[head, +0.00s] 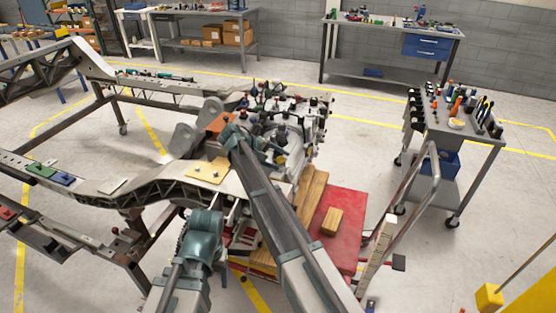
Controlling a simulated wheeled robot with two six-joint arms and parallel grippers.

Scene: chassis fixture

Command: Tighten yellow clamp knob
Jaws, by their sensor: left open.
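A small yellow knob-like part (281,160) shows low among the grey and dark parts of the engine assembly (290,130), right of my long arm. It is too small to tell whether it is the clamp knob or how tight it is. A yellow plate (208,170) lies on the pale chassis rail (130,187). My left arm comes in at the bottom left, its teal joint below the yellow plate; its gripper is open, with fingertips hard to make out. My right arm reaches up to the orange block (222,122) beside the assembly. Its fingers are hidden or too small to read.
A red platform (345,210) with wooden blocks (331,221) stands right of my right arm. A grey tool cart (450,130) is at right. Workbenches (393,31) line the back wall. Open floor (370,100) lies between them.

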